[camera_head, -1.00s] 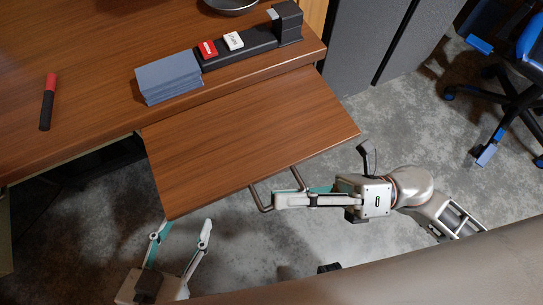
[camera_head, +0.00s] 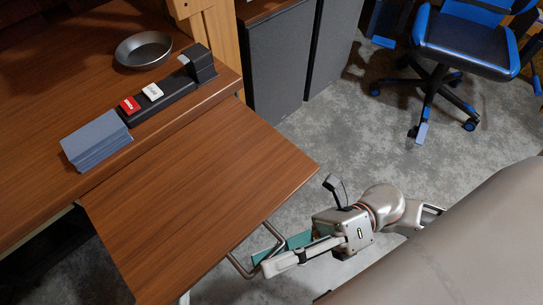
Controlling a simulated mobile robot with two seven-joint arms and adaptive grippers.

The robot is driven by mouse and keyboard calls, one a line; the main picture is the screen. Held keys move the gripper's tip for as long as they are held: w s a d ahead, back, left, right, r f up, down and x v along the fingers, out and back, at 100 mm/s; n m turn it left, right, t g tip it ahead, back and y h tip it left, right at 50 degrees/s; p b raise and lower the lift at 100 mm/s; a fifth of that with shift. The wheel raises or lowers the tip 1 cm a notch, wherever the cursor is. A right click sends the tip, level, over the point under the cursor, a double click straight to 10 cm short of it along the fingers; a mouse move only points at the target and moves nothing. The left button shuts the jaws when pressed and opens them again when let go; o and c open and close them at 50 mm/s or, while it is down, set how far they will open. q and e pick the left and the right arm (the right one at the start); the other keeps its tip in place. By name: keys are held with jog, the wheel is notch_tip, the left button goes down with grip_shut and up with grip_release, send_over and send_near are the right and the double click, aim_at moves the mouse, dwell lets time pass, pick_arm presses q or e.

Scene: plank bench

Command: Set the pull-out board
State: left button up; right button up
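The pull-out board (camera_head: 200,190) is a flat brown wooden panel extending from under the desk top. A bent metal bar handle (camera_head: 237,266) sticks out from its front edge. My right gripper (camera_head: 274,262) is at this handle, its fingers on either side of the bar and seemingly shut on it; the exact contact is partly hidden. Of my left gripper, at most a pale sliver shows at the bottom edge, so its state cannot be seen.
A blue office chair (camera_head: 465,45) stands at upper right. Carpet between is clear.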

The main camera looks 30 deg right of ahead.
jog(key=shift+w+d, duration=0.1)
jog(key=v, duration=1.1)
jog(key=shift+d, duration=0.4)
jog(key=shift+f, duration=0.15)
